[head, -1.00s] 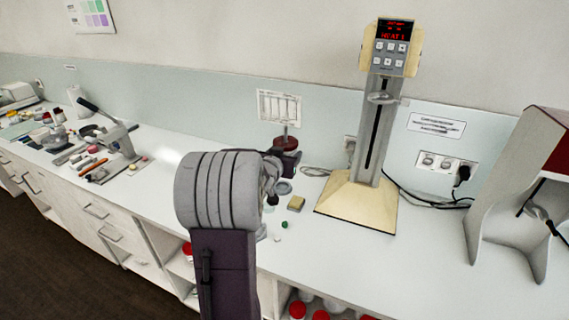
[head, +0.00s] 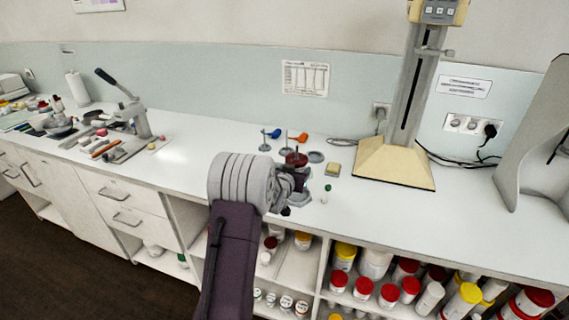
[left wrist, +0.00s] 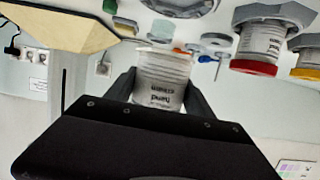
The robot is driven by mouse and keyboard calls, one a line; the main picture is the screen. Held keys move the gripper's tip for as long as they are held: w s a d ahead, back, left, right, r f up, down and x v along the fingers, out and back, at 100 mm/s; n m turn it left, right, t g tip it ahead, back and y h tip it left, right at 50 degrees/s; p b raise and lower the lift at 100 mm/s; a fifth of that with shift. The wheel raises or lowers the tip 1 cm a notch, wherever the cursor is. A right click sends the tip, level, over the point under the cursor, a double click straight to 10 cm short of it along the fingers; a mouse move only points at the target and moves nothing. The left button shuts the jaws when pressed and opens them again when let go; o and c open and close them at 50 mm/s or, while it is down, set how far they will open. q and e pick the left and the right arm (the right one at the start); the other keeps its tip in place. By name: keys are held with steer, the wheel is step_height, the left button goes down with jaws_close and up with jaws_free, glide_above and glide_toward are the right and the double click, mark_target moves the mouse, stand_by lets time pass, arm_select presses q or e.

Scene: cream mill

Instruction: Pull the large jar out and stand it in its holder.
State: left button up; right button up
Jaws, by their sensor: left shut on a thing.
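The large white jar (left wrist: 163,72) with a printed label is between my left gripper's fingers (left wrist: 162,92) in the left wrist view. In the head view my left gripper (head: 290,185) is over the front of the counter. A dark red round lid with a thin upright shaft (head: 297,159) shows above it and seems to belong to the jar. The jar's body is mostly hidden there. The mixer (head: 409,95), a grey column on a cream base, stands behind to the right. A grey round piece (head: 316,157) lies nearby; I cannot tell whether it is the holder.
A yellow sponge (head: 333,168) and a small green item (head: 327,187) lie to the right of the gripper. Blue (head: 272,133) and orange (head: 299,137) tools are behind it. The counter front right is clear.

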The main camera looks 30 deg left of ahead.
arm_select(q)
steer(key=shift+w+d+f, duration=0.25)
steer(key=shift+d+f, duration=0.2)
steer(key=shift+s+a+r, duration=0.15)
steer(key=shift+s, duration=0.2)
steer(key=f+b, duration=0.2)
steer(key=f, duration=0.1)
steer(key=shift+w+f+b, duration=0.2)
steer(key=shift+b, duration=0.1)
steer(key=shift+s+f+b, duration=0.1)
steer(key=shift+f+b, duration=0.25)
steer(key=shift+f, duration=0.15)
steer(key=shift+f+b, duration=0.95)
steer(key=shift+f, duration=0.1)
steer(key=o, duration=1.9)
